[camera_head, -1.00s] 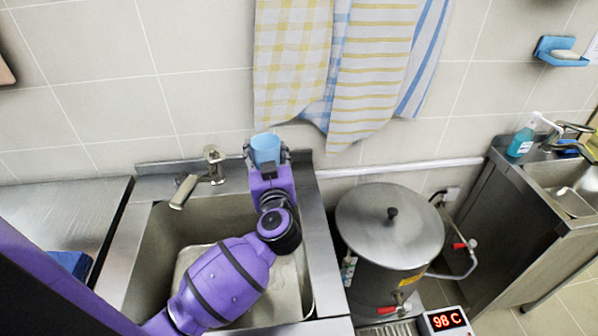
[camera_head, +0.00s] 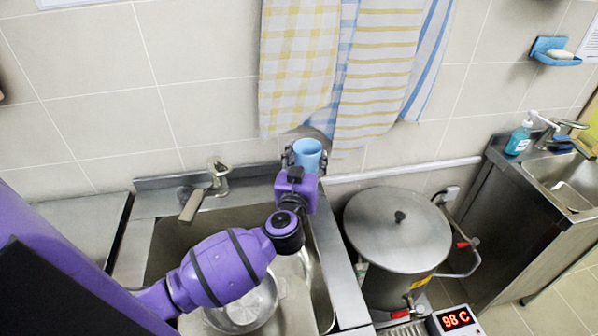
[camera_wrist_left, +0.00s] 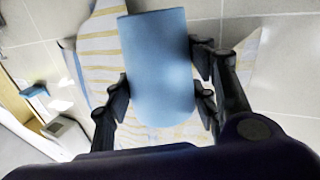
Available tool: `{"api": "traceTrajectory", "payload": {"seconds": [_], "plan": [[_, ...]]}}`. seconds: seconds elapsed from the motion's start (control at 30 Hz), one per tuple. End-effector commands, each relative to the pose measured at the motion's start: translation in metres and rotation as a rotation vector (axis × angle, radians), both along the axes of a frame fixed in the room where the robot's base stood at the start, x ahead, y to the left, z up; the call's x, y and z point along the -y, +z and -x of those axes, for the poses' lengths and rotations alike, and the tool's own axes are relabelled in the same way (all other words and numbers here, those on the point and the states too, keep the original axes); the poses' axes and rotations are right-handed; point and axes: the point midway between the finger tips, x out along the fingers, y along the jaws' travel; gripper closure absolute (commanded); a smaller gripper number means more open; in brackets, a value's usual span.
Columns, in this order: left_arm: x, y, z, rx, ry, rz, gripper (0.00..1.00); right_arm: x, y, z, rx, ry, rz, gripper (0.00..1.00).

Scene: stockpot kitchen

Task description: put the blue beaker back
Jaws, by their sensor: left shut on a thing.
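The blue beaker (camera_head: 308,154) is held upright by my left gripper (camera_head: 304,160), above the back right corner of the sink in the head view. In the left wrist view the beaker (camera_wrist_left: 160,68) fills the middle, with the dark fingers of the left gripper (camera_wrist_left: 162,88) closed on its two sides. The lower part of the beaker is hidden behind the gripper in the head view. My right gripper is not in view.
A sink (camera_head: 168,238) with a tap (camera_head: 218,178) and a metal bowl (camera_head: 246,310) lies below my left arm. A lidded stockpot (camera_head: 397,228) stands to the right, near a display (camera_head: 455,319) reading 98 C. Towels (camera_head: 375,75) hang behind the beaker.

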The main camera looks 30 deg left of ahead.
Motion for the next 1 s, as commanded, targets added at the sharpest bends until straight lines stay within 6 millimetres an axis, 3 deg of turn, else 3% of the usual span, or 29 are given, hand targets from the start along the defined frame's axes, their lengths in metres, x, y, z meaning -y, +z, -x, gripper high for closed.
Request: {"api": "traceTrajectory", "payload": {"seconds": [0.2,0.4,0.63,0.87,1.0], "plan": [[-0.035,-0.036,-0.040,-0.010,0.003,0.001,0.72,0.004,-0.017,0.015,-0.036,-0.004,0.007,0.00],[-0.051,-0.070,-0.060,-0.010,0.002,0.001,0.72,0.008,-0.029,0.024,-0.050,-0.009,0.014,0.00],[-0.058,-0.076,-0.069,-0.002,0.001,0.000,0.72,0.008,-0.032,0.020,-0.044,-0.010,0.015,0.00],[-0.061,-0.113,-0.072,-0.010,0.001,0.002,0.72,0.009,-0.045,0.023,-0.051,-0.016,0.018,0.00],[-0.061,-0.112,-0.073,-0.001,0.001,0.001,0.72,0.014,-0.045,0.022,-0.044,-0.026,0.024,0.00]]}}
